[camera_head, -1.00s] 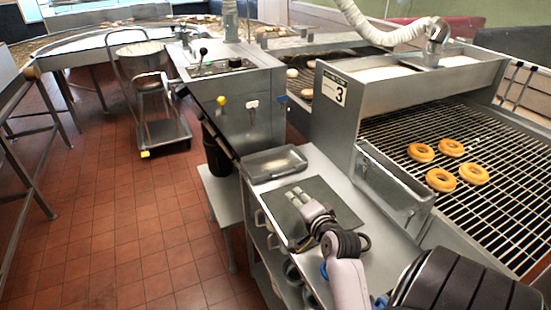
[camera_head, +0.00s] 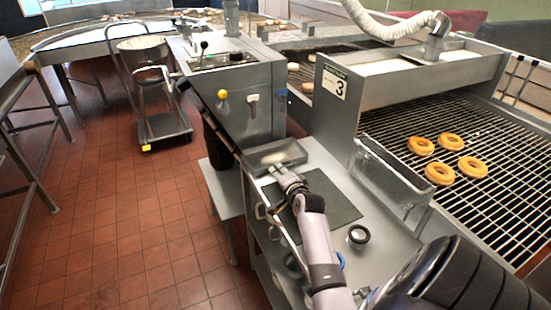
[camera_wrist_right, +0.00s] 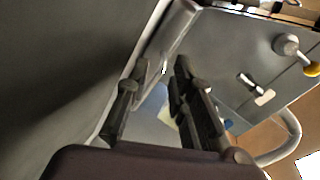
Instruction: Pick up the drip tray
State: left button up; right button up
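The drip tray, a shallow grey metal tray (camera_head: 283,153), lies at the far end of a steel cart top in the head view. My right gripper (camera_head: 277,170) is at the tray's near edge, with its fingertips at or just over the rim. In the right wrist view my right gripper (camera_wrist_right: 161,66) has its two fingers apart, with a pale metal edge running between them. I cannot tell whether the fingers touch that edge. A dark grey surface fills the left of that view. My left gripper is not in view.
A dark mat (camera_head: 335,200) and a small round black-rimmed item (camera_head: 358,236) are on the cart. The glazing machine (camera_head: 400,95) and a wire rack (camera_head: 490,200) with several doughnuts stand to the right. A steel control cabinet (camera_head: 235,100) stands beyond the tray.

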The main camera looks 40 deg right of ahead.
jog(key=shift+x, duration=1.5)
jog(key=shift+a, duration=0.1)
grip_shut()
jog(key=shift+f, duration=0.1)
